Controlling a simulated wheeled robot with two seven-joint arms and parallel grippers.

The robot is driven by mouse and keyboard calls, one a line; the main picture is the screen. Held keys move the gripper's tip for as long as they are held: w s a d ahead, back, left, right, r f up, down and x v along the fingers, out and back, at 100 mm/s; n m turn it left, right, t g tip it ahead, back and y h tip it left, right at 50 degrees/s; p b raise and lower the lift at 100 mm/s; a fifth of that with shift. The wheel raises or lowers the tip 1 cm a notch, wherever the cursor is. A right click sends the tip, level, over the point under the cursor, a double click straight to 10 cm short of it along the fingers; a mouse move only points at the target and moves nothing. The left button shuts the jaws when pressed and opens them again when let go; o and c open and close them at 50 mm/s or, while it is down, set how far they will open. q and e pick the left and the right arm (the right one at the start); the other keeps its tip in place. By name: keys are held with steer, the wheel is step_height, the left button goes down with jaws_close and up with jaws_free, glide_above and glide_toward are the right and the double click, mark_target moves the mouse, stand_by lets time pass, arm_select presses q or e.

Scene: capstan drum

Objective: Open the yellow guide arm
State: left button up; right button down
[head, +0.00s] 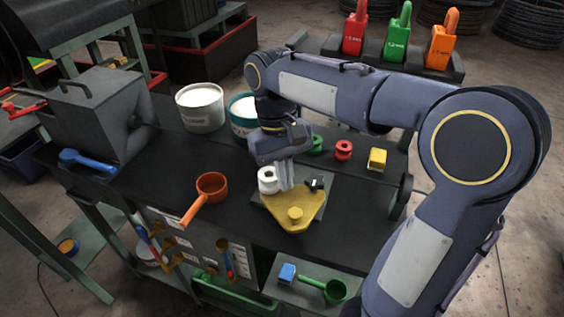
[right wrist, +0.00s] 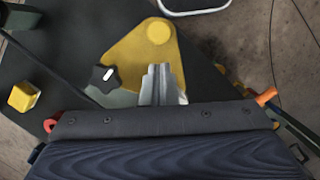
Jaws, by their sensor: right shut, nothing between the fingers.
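The yellow guide arm (head: 294,213) is a flat, rounded triangular plate with a round yellow knob on it, lying over a grey base plate on the dark bench. It also shows in the right wrist view (right wrist: 140,57), its knob at the top. A black knob with a white mark (right wrist: 104,78) sits beside the plate, and a white roller (head: 268,180) stands at its back left. My right gripper (head: 286,185) points down at the plate's back edge, shut and empty. In the right wrist view its closed fingers (right wrist: 163,85) overlap the plate; contact is unclear. My left gripper is out of view.
An orange ladle (head: 205,195) lies left of the guide arm. Two tins, a white one (head: 200,108) and a teal one (head: 241,115), stand behind. A green ring (head: 315,146), a red ring (head: 343,149) and a yellow block (head: 377,159) sit at the back right.

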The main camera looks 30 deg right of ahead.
mark_target(296, 200)
steer(key=shift+x, duration=2.15)
steer(key=shift+s+d+r+n+p, duration=0.2)
steer(key=shift+s+n+p, duration=0.1)
steer(key=shift+s+n, duration=0.35)
steer(key=shift+s+d+f+n+h, duration=0.25)
steer(key=shift+s+n+h, duration=0.2)
steer(key=shift+n, duration=0.5)
steer(key=shift+r, duration=0.15)
